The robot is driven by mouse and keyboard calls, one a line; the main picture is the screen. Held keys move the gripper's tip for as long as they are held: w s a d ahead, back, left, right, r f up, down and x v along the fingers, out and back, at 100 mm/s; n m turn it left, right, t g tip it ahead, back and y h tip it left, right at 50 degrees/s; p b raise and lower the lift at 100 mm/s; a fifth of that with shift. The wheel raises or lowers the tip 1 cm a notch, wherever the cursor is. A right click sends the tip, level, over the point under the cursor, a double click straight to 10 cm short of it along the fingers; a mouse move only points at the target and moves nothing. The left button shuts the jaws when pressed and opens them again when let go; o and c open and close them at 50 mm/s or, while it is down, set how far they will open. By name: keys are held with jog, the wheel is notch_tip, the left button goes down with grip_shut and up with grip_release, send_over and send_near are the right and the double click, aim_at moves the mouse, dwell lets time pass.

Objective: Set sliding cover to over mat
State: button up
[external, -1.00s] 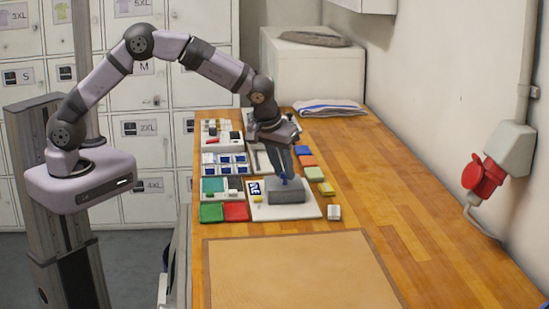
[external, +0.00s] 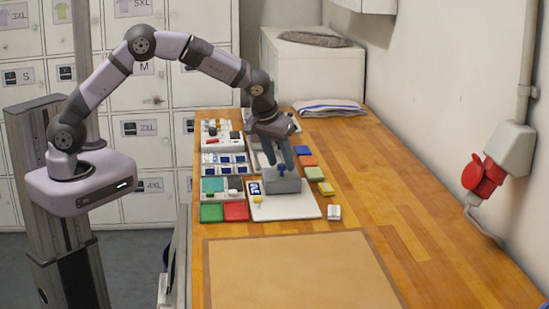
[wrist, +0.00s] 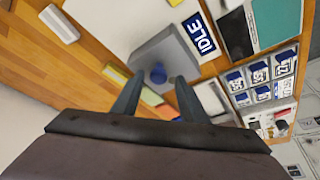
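The sliding cover appears to be a grey block (external: 284,186) with a blue knob (external: 281,170) on top. It sits on a white board (external: 298,211) beside a blue-and-white label. In the wrist view the block (wrist: 175,50) and knob (wrist: 158,73) show beside the label, which reads IDLE (wrist: 200,37). My gripper (external: 281,164) is just above and behind the knob. In the wrist view its two fingers (wrist: 158,97) are apart, with the knob visible beyond the gap and nothing held. A large tan mat (external: 300,270) lies at the front of the worktop, apart from the board.
Green (external: 212,213) and red (external: 236,211) squares lie left of the board. Panels with switches and labels (external: 224,165) stand behind them. Small coloured blocks (external: 314,174) and a white block (external: 334,212) lie to the right. The wooden worktop further right (external: 420,220) is clear.

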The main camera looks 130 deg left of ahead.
jog(key=shift+r, duration=0.1)
jog(key=b+v, duration=0.2)
jog(key=v, duration=0.5)
jog(key=shift+d, duration=0.1)
dwell(0.3)
jog(key=w+d+f+m+h, duration=0.1)
jog(key=d+f+m, duration=0.15)
jog(key=d, duration=0.65)
jog(key=w+d+f+m+t+h, duration=0.1)
jog(key=d+m, duration=0.3)
jog(key=d, duration=0.5)
jog(key=w+d+f+m+h, duration=0.1)
jog(key=d+f+m, duration=0.15)
jog(key=d, duration=0.65)
jog(key=s+d+f+m, duration=0.2)
jog(key=s+d+m, duration=0.2)
jog(key=s+d, duration=0.2)
jog(key=s+d+f+m+g+h, duration=0.1)
jog(key=s+d+m, duration=0.4)
jog(key=d, duration=0.6)
jog(key=shift+s+d+f+h, duration=0.2)
jog(key=shift+s+f+h, duration=0.1)
jog(key=shift+s+f, duration=0.5)
